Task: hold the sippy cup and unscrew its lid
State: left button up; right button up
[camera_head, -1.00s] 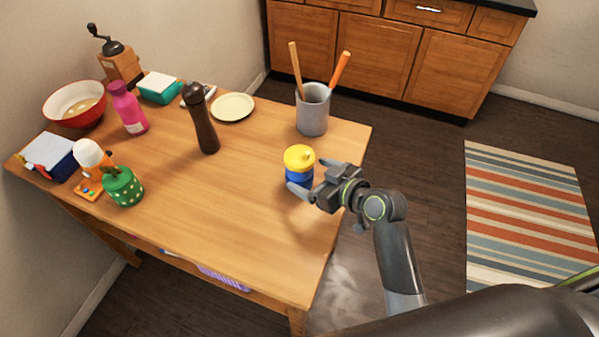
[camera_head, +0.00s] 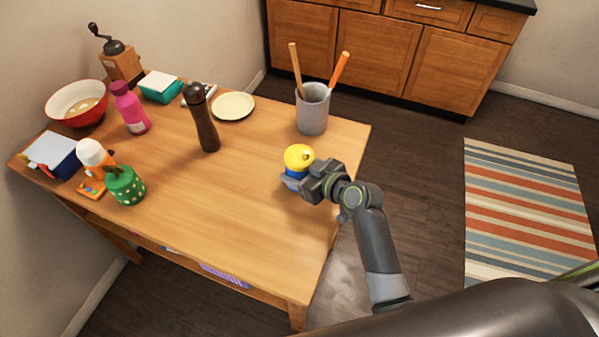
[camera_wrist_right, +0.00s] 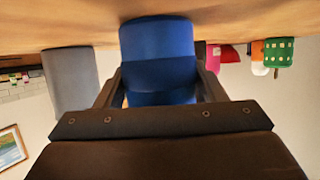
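The sippy cup stands upright on the table, with a yellow lid (camera_head: 299,157) and a blue body (camera_head: 295,172). In the right wrist view, which looks upside down, its blue body (camera_wrist_right: 158,55) fills the middle. My right gripper (camera_head: 292,180) is low at the cup's near right side. In the wrist view the fingers of this gripper (camera_wrist_right: 160,80) lie on both sides of the cup, spread wide, and I see no firm squeeze. The gripper hides part of the cup's lower body. My left gripper is not in view.
A grey utensil holder (camera_head: 312,112) stands behind the cup, and a dark pepper mill (camera_head: 204,122) stands to its left. The table (camera_head: 230,215) is clear in front.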

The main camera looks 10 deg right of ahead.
jog(key=c, duration=0.5)
jog(key=shift+r, duration=0.1)
jog(key=shift+c, duration=0.2)
notch_tip(320, 180, up, 10)
jog(key=shift+f, duration=0.1)
jog(key=o, duration=0.4)
jog(key=c, duration=0.8)
